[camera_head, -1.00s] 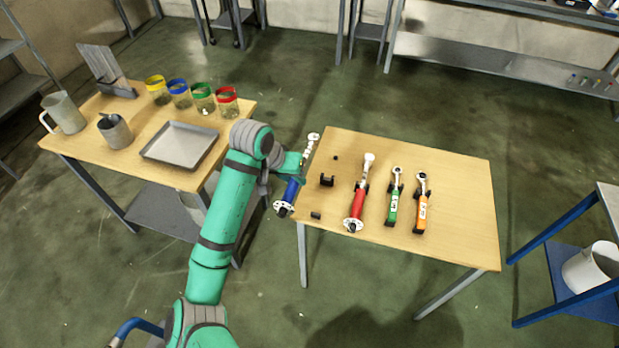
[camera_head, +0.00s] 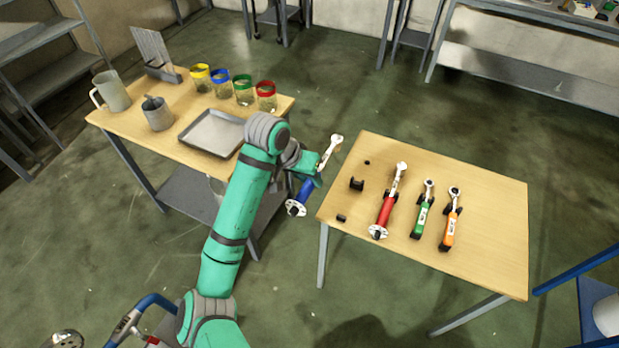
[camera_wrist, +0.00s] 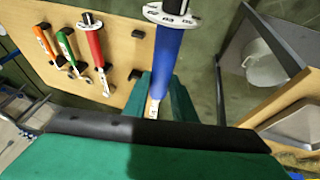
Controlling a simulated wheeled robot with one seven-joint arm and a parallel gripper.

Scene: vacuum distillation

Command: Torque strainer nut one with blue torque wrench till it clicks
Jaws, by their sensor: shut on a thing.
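The blue torque wrench (camera_head: 305,190) is held by my gripper (camera_head: 309,172) in the gap between the two tables, just left of the right table. Its silver head points up and its dial end points down in the head view. In the wrist view its blue handle (camera_wrist: 170,55) rises from between the green jaws, with the white dial at the top. My jaws are shut on it, though their contact is partly hidden. No strainer nut can be made out in these frames.
Red (camera_head: 386,212), green (camera_head: 423,212) and orange (camera_head: 451,222) wrenches lie on the right table (camera_head: 490,245), beside black holders (camera_head: 356,184). The left table (camera_head: 125,126) bears a tray (camera_head: 183,135), jars with coloured rims, a mug (camera_head: 112,92) and a pot (camera_head: 158,114). Open floor lies behind.

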